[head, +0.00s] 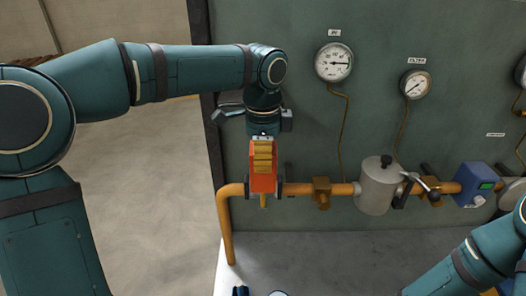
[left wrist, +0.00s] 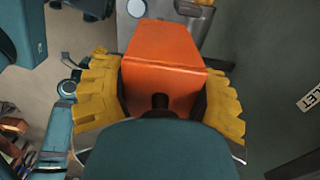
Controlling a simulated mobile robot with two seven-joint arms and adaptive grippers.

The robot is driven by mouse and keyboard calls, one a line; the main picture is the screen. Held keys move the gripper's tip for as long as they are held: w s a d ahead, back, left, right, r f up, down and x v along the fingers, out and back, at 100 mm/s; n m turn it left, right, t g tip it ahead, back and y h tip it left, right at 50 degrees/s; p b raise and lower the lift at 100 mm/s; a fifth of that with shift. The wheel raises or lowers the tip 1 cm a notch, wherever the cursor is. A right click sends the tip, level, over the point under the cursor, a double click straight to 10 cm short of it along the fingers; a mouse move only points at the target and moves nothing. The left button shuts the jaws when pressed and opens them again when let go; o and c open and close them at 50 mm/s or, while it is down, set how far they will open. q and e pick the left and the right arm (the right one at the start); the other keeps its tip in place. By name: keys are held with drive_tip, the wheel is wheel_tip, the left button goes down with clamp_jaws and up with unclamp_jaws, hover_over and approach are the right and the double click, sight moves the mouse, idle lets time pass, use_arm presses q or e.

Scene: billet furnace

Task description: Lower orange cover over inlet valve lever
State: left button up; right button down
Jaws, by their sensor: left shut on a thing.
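The orange cover (head: 262,184) is at the left end of the orange pipe in the head view. My left gripper (head: 263,158) comes down on it from above and is shut on it. In the left wrist view the cover (left wrist: 165,50) is a box shape between the yellow finger pads of my left gripper (left wrist: 160,90). The inlet valve lever is not visible; the cover and gripper hide that part of the pipe. I cannot tell whether the cover rests on the valve. My right gripper is out of view; only part of its arm shows at the lower right.
The orange pipe (head: 295,189) runs along the green wall panel to a grey canister (head: 376,188), a small lever (head: 420,182) and a blue meter (head: 473,183). Gauges (head: 334,62) hang above. Bare floor (head: 150,190) lies open at the left.

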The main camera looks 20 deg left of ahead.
sight(263, 179)
use_arm(q)
drive_tip(key=shift+f+b, duration=0.55)
drive_tip(key=shift+f, duration=0.3)
drive_tip(key=shift+f+b, duration=1.55)
drive_tip(key=shift+f, duration=1.05)
drive_tip(key=o, duration=1.4)
